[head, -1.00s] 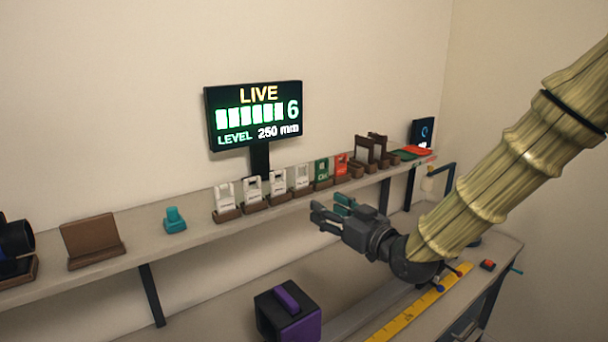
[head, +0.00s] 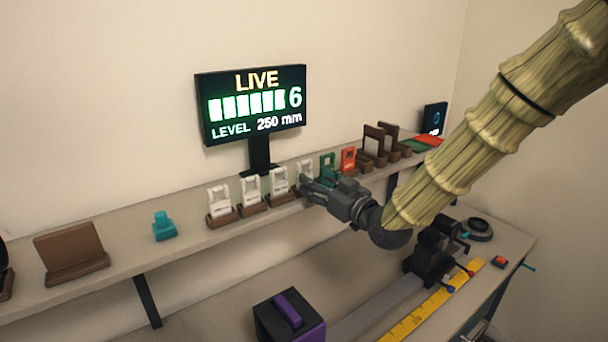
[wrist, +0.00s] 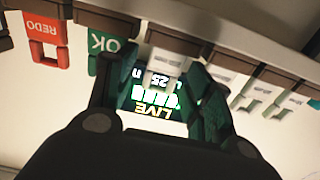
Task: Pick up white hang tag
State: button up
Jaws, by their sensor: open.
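Several white hang tags stand in brown holders on the shelf, including ones at the left (head: 218,202), beside it (head: 249,191) and further right (head: 278,183). The rightmost white tag (head: 305,169) is partly hidden behind my gripper (head: 308,188) in the head view. In the wrist view, my gripper (wrist: 163,70) is open, with its two fingers either side of the space in front of that tag's brown holder (wrist: 180,42). The pale tag (wrist: 160,64) shows between the fingers; I cannot tell whether they touch it.
A green OK tag (wrist: 107,42) and a red REDO tag (wrist: 45,38) stand close beside it. A black and purple box (head: 288,318) sits on the bench below.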

jog(key=shift+w+a+r+p, duration=0.2)
jog(key=shift+a+r+p, duration=0.25)
jog(key=shift+p, duration=0.1)
jog(key=shift+p+x, duration=1.1)
jog(key=shift+x, duration=0.95)
jog(key=c, duration=0.6)
